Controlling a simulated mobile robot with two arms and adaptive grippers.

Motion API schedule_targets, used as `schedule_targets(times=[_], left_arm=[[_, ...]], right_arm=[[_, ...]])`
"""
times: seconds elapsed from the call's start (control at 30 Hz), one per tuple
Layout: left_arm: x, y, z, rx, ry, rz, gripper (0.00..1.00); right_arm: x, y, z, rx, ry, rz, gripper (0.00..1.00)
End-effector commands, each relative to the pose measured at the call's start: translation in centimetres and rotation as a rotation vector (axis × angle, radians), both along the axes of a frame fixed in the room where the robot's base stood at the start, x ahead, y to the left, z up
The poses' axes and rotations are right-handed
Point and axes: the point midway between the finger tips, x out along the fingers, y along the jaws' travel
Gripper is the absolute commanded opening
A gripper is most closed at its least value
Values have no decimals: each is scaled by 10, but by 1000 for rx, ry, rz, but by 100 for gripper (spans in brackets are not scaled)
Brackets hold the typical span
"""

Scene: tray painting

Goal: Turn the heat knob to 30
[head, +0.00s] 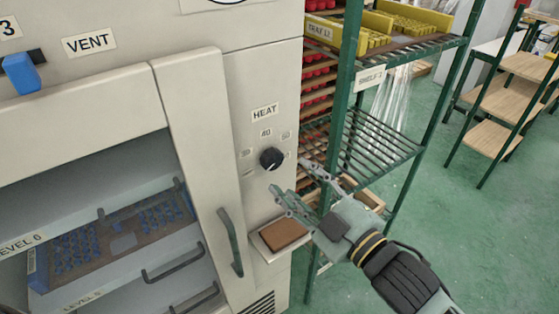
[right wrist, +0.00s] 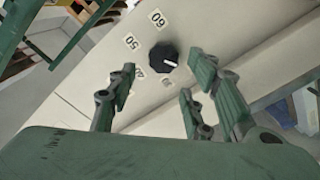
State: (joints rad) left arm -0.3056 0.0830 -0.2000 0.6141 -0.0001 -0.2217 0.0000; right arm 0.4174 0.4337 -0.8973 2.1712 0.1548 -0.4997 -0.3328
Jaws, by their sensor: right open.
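The heat knob (head: 271,158) is a round black dial on the cabinet's right front panel, below the HEAT label (head: 264,112). In the right wrist view the knob (right wrist: 164,56) shows a white mark pointing right and slightly down, on the side away from the 50 label (right wrist: 131,41). The 60 label (right wrist: 158,18) is also readable there; the labels near the fingers are partly hidden. My right gripper (head: 288,176) is open and empty, just below and right of the knob. Its spread fingers (right wrist: 160,80) appear around the knob in the wrist view; no contact is visible. My left gripper is out of view.
A vertical handle (head: 230,240) stands left of my right gripper. A small ledge with a brown block (head: 284,234) is below it. A green shelf rack (head: 350,90) stands close on the right. The cabinet's open bay holds a tray of blue pieces (head: 80,250).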

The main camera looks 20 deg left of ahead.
Motion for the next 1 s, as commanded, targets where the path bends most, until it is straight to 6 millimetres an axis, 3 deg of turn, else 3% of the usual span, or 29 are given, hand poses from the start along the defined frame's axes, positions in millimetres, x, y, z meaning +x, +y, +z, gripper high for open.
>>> schedule_targets(times=[0.4, 0.8, 1.0], left_arm=[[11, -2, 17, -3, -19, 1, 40], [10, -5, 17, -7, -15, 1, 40], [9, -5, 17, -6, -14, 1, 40]], right_arm=[[38, 49, 2, 2, 2, -1, 46], [44, 56, 0, 2, 1, -1, 46], [44, 56, 0, 2, 2, -1, 29]])
